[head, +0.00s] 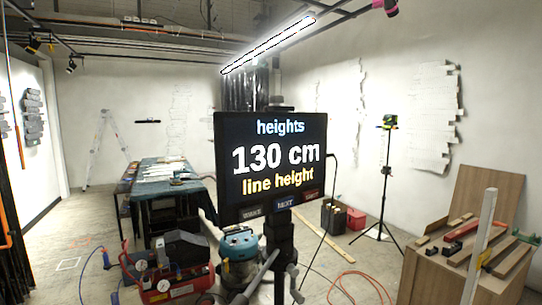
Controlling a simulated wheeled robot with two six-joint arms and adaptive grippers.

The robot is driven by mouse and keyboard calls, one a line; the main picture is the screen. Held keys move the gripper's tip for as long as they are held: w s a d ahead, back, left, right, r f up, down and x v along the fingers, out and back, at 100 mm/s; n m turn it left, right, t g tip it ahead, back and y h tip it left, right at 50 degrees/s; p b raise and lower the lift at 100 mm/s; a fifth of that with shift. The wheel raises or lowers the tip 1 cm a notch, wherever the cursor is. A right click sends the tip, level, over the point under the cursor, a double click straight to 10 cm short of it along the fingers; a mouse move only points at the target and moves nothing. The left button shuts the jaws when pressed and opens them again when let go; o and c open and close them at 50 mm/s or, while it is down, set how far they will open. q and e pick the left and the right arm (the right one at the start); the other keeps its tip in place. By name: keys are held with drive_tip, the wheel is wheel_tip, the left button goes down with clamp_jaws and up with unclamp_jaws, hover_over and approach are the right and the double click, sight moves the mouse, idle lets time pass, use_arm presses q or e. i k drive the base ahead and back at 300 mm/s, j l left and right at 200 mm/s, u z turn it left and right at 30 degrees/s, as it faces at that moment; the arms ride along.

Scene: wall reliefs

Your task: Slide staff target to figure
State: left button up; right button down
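A pale upright staff (480,245) stands in the right foreground, leaning slightly, its lower end cut off by the frame. Neither of my grippers shows in the head view.
A wooden box (430,275) with planks and tools stands beside the staff. A green laser level (388,121) stands on a black tripod. A red compressor (165,270), a blue-topped vacuum (238,243) and a draped table (165,195) stand left. An orange hose crosses the floor.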

sight(483, 259)
drive_tip(key=z, duration=1.4)
